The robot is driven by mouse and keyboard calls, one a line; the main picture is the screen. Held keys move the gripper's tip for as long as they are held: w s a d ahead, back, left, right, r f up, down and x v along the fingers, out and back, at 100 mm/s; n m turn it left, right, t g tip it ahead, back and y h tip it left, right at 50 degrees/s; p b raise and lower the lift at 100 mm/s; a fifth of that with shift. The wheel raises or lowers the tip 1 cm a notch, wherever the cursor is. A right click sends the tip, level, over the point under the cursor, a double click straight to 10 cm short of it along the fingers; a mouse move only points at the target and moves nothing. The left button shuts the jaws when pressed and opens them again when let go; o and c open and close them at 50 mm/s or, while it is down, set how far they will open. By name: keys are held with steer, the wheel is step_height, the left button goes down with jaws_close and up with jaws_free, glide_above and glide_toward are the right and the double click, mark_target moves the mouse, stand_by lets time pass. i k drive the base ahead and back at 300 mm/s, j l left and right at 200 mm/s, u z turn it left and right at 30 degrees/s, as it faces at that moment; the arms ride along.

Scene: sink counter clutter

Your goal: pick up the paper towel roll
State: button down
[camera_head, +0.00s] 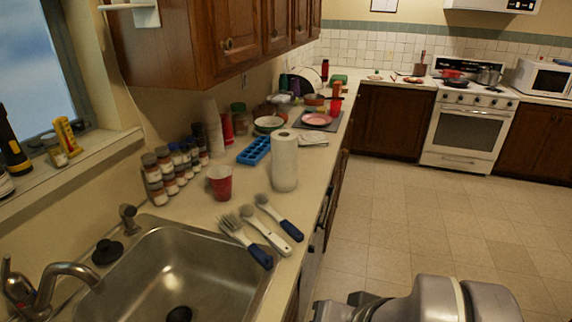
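The white paper towel roll (284,163) stands upright on the counter, a little beyond the sink and near the counter's front edge. It looks unobstructed from this side. Part of my arm shows at the bottom right of the head view, low over the floor side and well apart from the roll. My gripper's fingers cannot be made out in this view.
A red cup (219,184) stands left of the roll, and a blue ice tray (254,150) lies behind it. Several brushes, including a blue-handled brush (245,240), lie between roll and sink (180,265). Spice jars line the wall. The floor (420,215) is clear.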

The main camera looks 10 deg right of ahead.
mark_target(284, 142)
steer(key=i+l+u, duration=0.7)
steer(key=i+l, duration=0.2)
steer(key=i+l+u, duration=0.3)
steer(key=l, duration=0.35)
steer(key=i+j, duration=0.05)
